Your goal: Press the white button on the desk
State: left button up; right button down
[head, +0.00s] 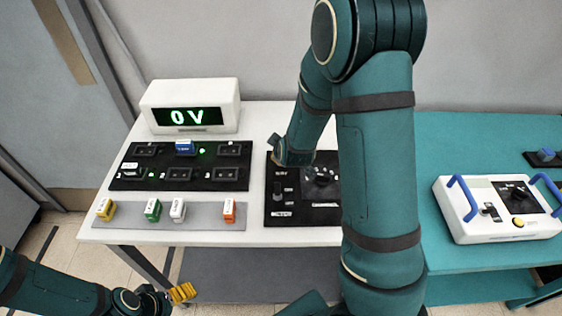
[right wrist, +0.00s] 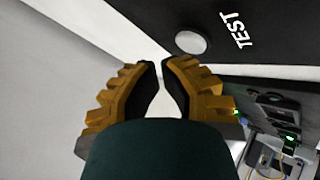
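The round white button (right wrist: 190,42) sits beside white TEST lettering on a black panel in the right wrist view. In the head view the button cannot be made out; my right arm covers part of the black control panel (head: 282,212). My right gripper (right wrist: 160,68) has its yellow-and-black fingertips drawn nearly together with nothing held, apart from the button, which lies up and right of the tips in that picture. In the head view its fingers are hidden. My left gripper (head: 182,293) hangs at the lower left, off the desk; its fingers are too small to judge.
The white desk (head: 255,125) carries a 0 V display (head: 190,117), a black socket panel (head: 225,165) and a grey strip (head: 115,218) holding several coloured blocks. A white device with blue handles (head: 465,222) stands on the teal table (head: 450,140) at right.

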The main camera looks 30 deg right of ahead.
jog(key=shift+f, duration=0.3)
jog(key=shift+f+b, duration=0.4)
jog(key=shift+b, duration=0.05)
dwell(0.5)
jog(key=shift+r, duration=0.2)
jog(key=shift+r+p, duration=0.7)
jog(key=shift+p, duration=0.15)
notch_tip(320, 180, up, 5)
jog(key=p, duration=0.4)
jog(key=shift+p, duration=0.35)
dwell(0.5)
